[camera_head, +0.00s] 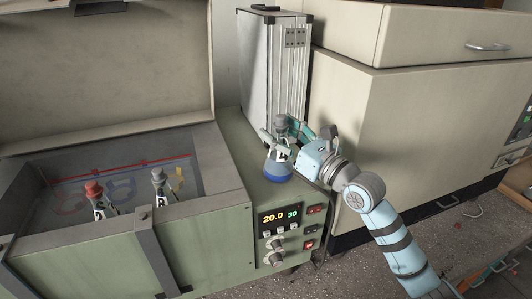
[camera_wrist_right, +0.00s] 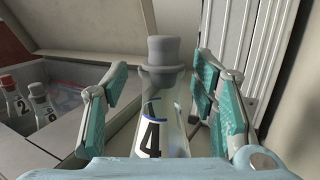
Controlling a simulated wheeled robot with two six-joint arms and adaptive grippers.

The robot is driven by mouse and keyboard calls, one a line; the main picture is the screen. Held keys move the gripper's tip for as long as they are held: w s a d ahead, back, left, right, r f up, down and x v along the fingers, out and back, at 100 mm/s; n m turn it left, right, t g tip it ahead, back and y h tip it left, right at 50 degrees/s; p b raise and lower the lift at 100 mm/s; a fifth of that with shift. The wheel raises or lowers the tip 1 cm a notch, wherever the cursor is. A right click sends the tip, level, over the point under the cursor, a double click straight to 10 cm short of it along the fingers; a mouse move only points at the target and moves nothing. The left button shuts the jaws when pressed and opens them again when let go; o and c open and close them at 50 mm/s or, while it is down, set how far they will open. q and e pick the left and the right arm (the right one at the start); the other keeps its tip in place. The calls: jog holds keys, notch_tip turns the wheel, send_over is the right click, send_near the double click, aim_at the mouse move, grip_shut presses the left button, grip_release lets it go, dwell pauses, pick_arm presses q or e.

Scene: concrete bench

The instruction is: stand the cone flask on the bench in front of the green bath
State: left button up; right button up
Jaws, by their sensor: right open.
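The cone flask (camera_head: 278,170) has blue liquid at its base, a grey stopper and a label with a 4. It stands upright on the flat top of the green bath's control housing (camera_head: 237,160), above the display. My right gripper (camera_head: 284,132) is at the flask's neck, open. In the right wrist view my right gripper (camera_wrist_right: 160,100) has one finger on each side of the flask neck (camera_wrist_right: 168,105), with gaps between. The green bath (camera_head: 90,250) has its lid up. My left gripper is not in view.
Two other flasks, one red-stoppered (camera_head: 97,200) and one grey-stoppered (camera_head: 159,185), stand in the bath's basin. A silver case (camera_head: 275,60) stands behind the cone flask. A large cream cabinet (camera_head: 420,120) is at the right. Speckled grey surface (camera_head: 350,270) shows at the lower right.

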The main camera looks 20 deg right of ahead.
jog(key=shift+w+f, duration=0.35)
jog(key=shift+w, duration=0.15)
jog(key=shift+c, duration=0.3)
jog(key=shift+s+r, duration=0.25)
jog(key=shift+s, duration=0.25)
jog(key=c, duration=1)
grip_shut()
jog(key=shift+w, duration=0.15)
